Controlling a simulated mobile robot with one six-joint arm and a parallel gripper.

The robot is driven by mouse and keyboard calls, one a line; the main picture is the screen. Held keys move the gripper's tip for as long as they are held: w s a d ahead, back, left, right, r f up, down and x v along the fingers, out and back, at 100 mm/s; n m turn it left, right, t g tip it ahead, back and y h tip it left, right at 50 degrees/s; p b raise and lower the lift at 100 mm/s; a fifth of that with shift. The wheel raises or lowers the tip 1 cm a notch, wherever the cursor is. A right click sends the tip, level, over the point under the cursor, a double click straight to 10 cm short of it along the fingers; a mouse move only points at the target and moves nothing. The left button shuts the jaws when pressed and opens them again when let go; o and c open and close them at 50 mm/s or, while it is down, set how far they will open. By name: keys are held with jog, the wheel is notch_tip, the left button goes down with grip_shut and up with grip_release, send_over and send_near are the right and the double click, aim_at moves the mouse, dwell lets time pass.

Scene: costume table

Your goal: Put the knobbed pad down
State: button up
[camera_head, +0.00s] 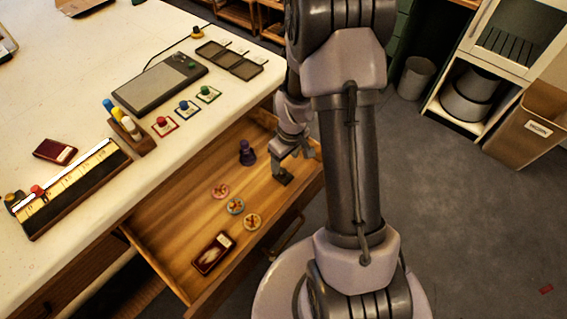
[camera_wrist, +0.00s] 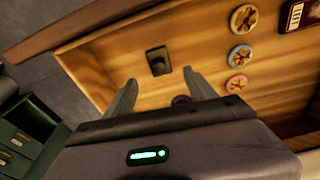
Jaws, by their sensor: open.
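The knobbed pad, a small dark square block with a knob (camera_wrist: 158,61), appears to lie on the wooden drawer floor in the wrist view, just beyond my fingertips. It also shows as a dark block (camera_head: 281,177) near the drawer's right end in the head view. My gripper (camera_wrist: 159,80) is open, its two fingers apart with nothing held between them. In the head view my gripper (camera_head: 287,158) is low inside the open drawer (camera_head: 172,238), just above the pad. I cannot tell the exact gap between fingers and pad.
A purple knobbed piece (camera_head: 247,153) stands left of my gripper in the drawer. Several round badges (camera_head: 236,206) and a dark red box (camera_head: 214,252) lie nearer. The white table (camera_head: 75,95) holds colored stamps and a dark device (camera_head: 160,83).

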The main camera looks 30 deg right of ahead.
jog(key=s+a+r+m+t+p, duration=0.15)
jog(key=a+r, duration=0.25)
jog(key=r, duration=0.6)
jog(key=s+a+r+m+t+b, duration=0.15)
jog(key=a+r, duration=0.25)
jog(key=r, duration=0.7)
jog(key=s+a+r+m, duration=0.2)
jog(key=s+a+r, duration=0.2)
jog(key=s+r, duration=0.1)
jog(key=s+a+r+m+t+y+p, duration=0.1)
jog(key=s+a+r, duration=0.3)
jog(key=s, duration=0.4)
jog(key=shift+a+r+m+y, duration=0.25)
jog(key=shift+r+m+y, duration=0.05)
jog(key=shift+r+m, duration=0.45)
